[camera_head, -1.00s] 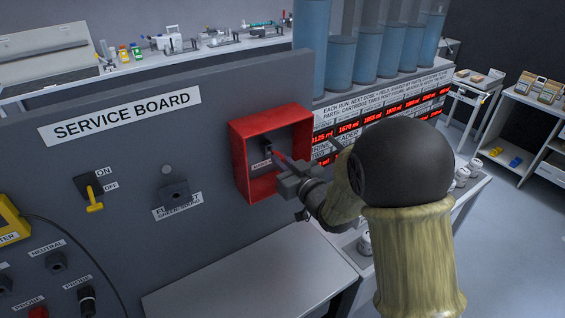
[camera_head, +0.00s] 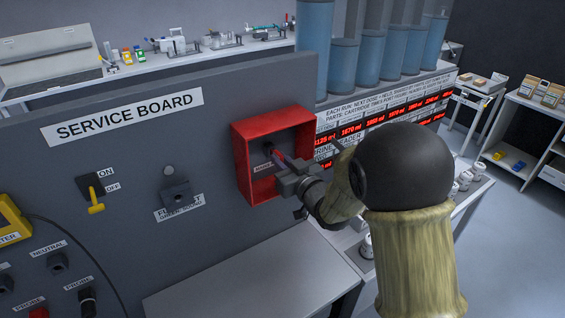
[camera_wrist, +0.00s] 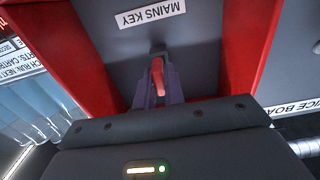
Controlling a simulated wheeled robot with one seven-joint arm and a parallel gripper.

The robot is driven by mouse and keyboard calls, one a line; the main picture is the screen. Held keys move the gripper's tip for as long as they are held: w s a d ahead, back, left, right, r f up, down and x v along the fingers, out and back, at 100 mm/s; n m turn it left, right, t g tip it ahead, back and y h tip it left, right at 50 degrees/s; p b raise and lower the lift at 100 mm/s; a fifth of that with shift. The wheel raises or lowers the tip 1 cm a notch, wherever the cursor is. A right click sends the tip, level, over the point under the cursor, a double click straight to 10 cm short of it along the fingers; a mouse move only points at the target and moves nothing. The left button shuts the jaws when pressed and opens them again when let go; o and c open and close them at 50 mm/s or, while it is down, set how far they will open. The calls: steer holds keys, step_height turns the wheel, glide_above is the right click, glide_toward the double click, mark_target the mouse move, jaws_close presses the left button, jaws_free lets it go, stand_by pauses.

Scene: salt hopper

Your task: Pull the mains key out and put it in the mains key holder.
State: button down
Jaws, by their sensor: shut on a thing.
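The red open-fronted box (camera_head: 240,165) is on the service board's right end. Its back panel bears a label reading MAINS KEY (camera_wrist: 151,12). My gripper (camera_head: 281,158) reaches into the box from the front right. In the wrist view my gripper (camera_wrist: 157,88) is shut on the red mains key (camera_wrist: 157,76), which shows as a narrow red bar between the fingers.
The service board (camera_head: 130,160) carries a yellow-handled ON/OFF switch (camera_head: 95,194), a dark socket block (camera_head: 177,192) and several probe sockets. A pale shelf (camera_head: 245,275) juts out below the box. The box's red side walls stand close around my fingers.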

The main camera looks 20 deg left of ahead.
steer(key=shift+w+a, duration=0.45)
steer(key=shift+a, duration=0.1)
stand_by(0.4)
steer(key=c, duration=0.9)
jaws_free()
steer(key=shift+d, duration=0.1)
steer(key=shift+b+v, duration=1.35)
steer(key=shift+v, duration=1.6)
